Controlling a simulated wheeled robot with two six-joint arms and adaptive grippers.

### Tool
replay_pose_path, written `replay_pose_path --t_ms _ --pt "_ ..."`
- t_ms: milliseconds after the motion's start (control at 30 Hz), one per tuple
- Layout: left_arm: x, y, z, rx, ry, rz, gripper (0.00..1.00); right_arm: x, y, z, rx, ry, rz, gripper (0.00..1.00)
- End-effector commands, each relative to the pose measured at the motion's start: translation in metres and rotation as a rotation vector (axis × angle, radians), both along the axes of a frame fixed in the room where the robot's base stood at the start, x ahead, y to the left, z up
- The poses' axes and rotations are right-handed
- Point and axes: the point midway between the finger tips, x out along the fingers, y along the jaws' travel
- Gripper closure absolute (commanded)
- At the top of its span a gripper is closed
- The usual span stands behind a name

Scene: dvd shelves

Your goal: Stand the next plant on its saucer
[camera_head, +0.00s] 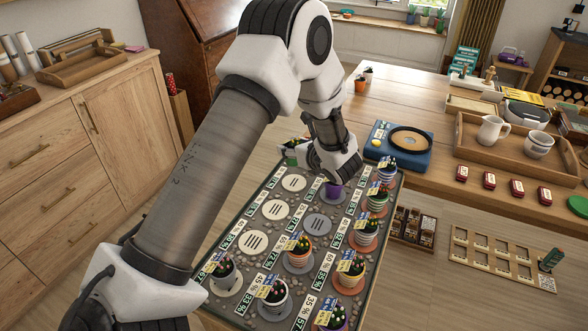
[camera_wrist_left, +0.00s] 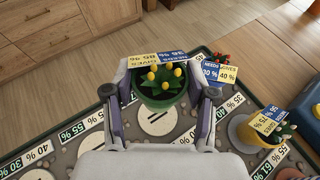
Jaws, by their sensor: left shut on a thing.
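My left gripper (camera_wrist_left: 165,92) is shut on a dark green pot (camera_wrist_left: 158,103) holding a plant with yellow flowers and two labels. In the wrist view the pot looks upright, over or beside a beige saucer (camera_wrist_left: 158,123); I cannot tell the gap. In the head view my left gripper (camera_head: 312,160) is over the far part of the saucer tray (camera_head: 232,222). A green plant (camera_head: 291,150) shows left of it; I cannot tell if it is the held one. Bare saucers are beige (camera_head: 293,183), (camera_head: 275,209), (camera_head: 253,242) and grey (camera_head: 318,224).
Several potted plants stand on the tray, including an orange pot (camera_head: 299,257) and a purple pot (camera_head: 333,190) close below my gripper. In the wrist view a yellow pot (camera_wrist_left: 246,134) and a red-flowered plant (camera_wrist_left: 222,68) are near the held pot. A table (camera_head: 440,178) is at right.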

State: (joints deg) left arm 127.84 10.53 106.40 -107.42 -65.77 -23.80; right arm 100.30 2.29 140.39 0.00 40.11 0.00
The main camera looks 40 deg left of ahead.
Motion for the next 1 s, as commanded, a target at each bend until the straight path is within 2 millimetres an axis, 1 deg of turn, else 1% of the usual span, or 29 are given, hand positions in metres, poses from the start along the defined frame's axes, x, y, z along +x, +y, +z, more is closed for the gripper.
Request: replay_pose_path --t_ms 33,100,233,400,633,733,767,800,1000 --pt "0.0 0.0 -0.011 0.001 0.005 -0.001 0.86 0.0 0.0 0.002 0.0 0.0 0.0 0.6" --pt "0.0 0.0 -0.024 0.001 0.003 0.0 0.86 0.0 0.0 0.002 0.0 0.0 0.0 0.6" --pt "0.0 0.0 -0.041 0.0 0.001 0.001 0.86 0.0 0.0 0.002 0.0 0.0 0.0 0.6" --pt "0.0 0.0 -0.068 0.001 0.0 0.001 0.86 0.0 0.0 0.002 0.0 0.0 0.0 0.6" --pt "0.0 0.0 -0.07 0.001 -0.002 0.002 0.86 0.0 0.0 0.002 0.0 0.0 0.0 0.6" --pt "0.0 0.0 -0.074 0.001 -0.002 0.002 0.86 0.0 0.0 -0.001 0.0 0.0 0.0 0.6" --pt "0.0 0.0 -0.073 0.0 -0.001 0.002 0.33 0.0 0.0 0.0 0.0 0.0 0.0 0.6" --pt "0.0 0.0 -0.072 0.0 -0.001 0.003 0.19 0.0 0.0 0.0 0.0 0.0 0.0 0.6" --pt "0.0 0.0 -0.072 0.0 -0.001 0.003 0.19 0.0 0.0 0.0 0.0 0.0 0.0 0.6"
